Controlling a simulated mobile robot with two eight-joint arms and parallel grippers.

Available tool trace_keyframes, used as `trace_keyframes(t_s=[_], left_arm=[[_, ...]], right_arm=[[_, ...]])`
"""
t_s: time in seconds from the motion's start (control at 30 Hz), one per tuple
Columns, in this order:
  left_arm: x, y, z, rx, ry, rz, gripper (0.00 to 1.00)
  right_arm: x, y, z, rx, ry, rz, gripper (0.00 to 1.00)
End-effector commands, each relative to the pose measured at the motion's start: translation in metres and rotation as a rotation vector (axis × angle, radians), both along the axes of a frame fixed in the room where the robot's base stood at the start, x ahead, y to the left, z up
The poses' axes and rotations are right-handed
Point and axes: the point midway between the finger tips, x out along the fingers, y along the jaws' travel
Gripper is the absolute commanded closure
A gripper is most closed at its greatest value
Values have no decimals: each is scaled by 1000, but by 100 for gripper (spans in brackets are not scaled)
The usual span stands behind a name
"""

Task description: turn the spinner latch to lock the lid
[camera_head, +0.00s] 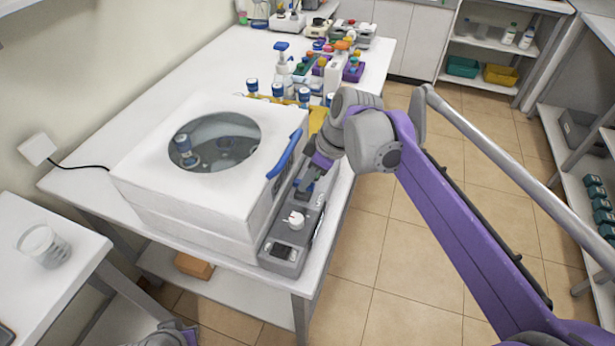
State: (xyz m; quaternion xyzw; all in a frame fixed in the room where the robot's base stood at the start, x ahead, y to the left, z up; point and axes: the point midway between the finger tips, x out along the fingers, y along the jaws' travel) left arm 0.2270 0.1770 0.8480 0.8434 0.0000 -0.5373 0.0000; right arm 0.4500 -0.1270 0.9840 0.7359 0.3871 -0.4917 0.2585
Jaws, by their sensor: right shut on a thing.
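The spinner (150,185) is a large white box on the white bench, with a round dark window in its top. Its lid (235,185) is down, and a blue handle (285,153) runs along its right edge. A tube with a blue cap (185,150) shows through the window.
Blue-capped bottles (278,90) and racks stand behind. A glass beaker (44,245) stands on the left table. The tiled floor to the right is clear.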

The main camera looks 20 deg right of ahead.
Motion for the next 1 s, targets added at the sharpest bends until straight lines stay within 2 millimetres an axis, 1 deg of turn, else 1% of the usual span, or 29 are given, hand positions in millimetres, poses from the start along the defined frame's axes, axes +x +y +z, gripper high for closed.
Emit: trace_keyframes(t_s=[0.27, 0.7, 1.0], left_arm=[[1, 0, 7, 0, -2, 0, 100], [3, 0, 24, 0, -8, 0, 100], [5, 0, 31, 0, -11, 0, 100]], right_arm=[[-1, 1, 2, -1, -2, -103, 100], [-3, 4, 2, 0, -2, -462, 100], [-4, 5, 1, -1, -1, -665, 100]])
